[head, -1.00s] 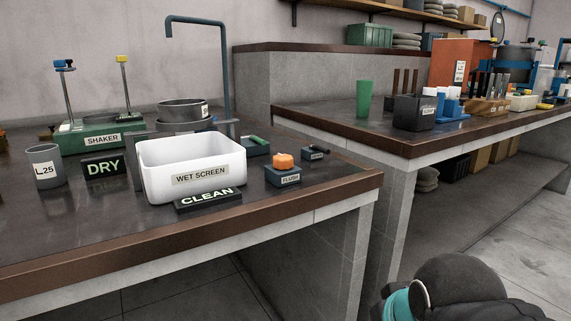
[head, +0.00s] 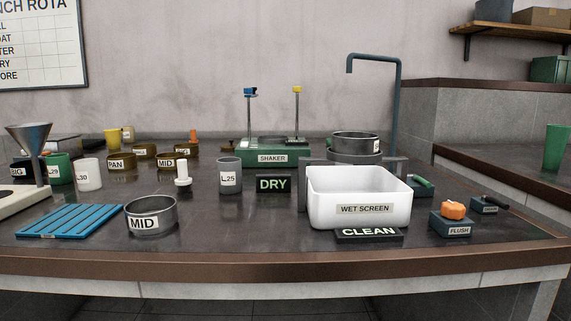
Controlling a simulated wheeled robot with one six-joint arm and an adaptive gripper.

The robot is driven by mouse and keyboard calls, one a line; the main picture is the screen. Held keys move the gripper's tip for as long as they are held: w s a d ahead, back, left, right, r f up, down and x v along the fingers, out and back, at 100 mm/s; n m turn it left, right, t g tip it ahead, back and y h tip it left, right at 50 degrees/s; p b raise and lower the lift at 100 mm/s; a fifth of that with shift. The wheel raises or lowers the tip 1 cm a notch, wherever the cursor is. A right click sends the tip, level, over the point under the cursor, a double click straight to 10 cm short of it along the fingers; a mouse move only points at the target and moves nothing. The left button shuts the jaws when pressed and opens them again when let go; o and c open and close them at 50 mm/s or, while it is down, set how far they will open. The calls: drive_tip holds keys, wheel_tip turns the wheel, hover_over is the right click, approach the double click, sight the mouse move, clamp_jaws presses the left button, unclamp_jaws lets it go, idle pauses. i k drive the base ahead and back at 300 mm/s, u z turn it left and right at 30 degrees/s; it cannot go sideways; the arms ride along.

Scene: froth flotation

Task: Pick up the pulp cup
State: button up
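No cup in view carries a readable "pulp" label, so I cannot tell which one is the pulp cup. In the head view a grey cup marked L25 (head: 229,175) stands upright left of the DRY sign. A white cup marked L30 (head: 88,175) and a green cup marked L28 (head: 59,168) stand at the left. A yellow cup (head: 112,139) is further back. A plain green tapered cup (head: 556,147) stands on the other bench at the right edge. My gripper is not in view.
A white WET SCREEN tub (head: 360,209) stands behind the CLEAN sign (head: 369,233). A MID sieve (head: 151,215), blue rack (head: 70,221), funnel (head: 29,138), green shaker (head: 272,153) and FLUSH button box (head: 451,222) also occupy the bench. Bare bench top lies around its front middle.

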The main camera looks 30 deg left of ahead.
sight(230, 169)
drive_tip(key=u, duration=1.7)
